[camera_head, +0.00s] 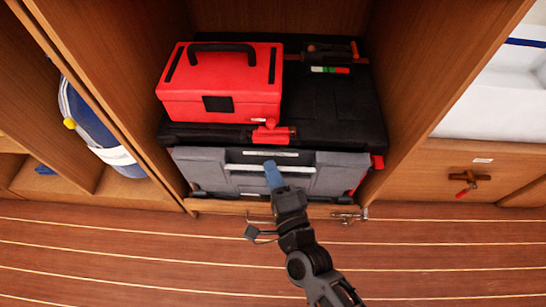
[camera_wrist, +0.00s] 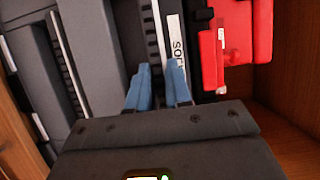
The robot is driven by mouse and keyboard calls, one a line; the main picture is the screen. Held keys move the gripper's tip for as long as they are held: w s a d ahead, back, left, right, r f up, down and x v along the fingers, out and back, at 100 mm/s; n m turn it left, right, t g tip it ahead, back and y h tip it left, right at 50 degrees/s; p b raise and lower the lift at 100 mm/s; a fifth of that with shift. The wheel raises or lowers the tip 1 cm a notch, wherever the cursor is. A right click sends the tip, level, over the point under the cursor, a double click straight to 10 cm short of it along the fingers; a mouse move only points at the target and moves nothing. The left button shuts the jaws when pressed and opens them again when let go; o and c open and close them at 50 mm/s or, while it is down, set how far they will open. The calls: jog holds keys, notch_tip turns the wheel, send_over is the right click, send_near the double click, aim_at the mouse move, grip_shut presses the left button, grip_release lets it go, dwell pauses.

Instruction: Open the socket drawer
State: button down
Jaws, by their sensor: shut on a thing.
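The grey drawer front (camera_head: 205,175) of the chest sits low in the wooden locker, with a pale bar handle (camera_head: 244,168) across its middle. My gripper (camera_head: 272,172) reaches up from below with its blue fingers at this handle. In the wrist view, my gripper (camera_wrist: 160,82) has a finger on each side of the handle bar (camera_wrist: 151,35) and is shut on it. A white label (camera_wrist: 175,40) beside the bar starts with "SO"; the rest is unclear. The drawer looks closed or nearly so; the contact point is partly hidden by the fingers.
A red toolbox (camera_head: 222,92) stands on the chest's black top (camera_head: 335,108). A red latch (camera_head: 273,135) sits above the drawer. Wooden locker walls (camera_head: 432,75) stand close on both sides. The striped floor (camera_head: 130,255) in front is clear. Metal hooks (camera_head: 349,215) lie at the locker's edge.

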jog(key=s+p, duration=0.3)
jog(key=s, duration=1.7)
jog(key=shift+a, duration=0.3)
jog(key=c, duration=1)
grip_release()
jog(key=shift+c, duration=0.2)
jog(key=v, duration=0.8)
jog(key=shift+p, duration=0.45)
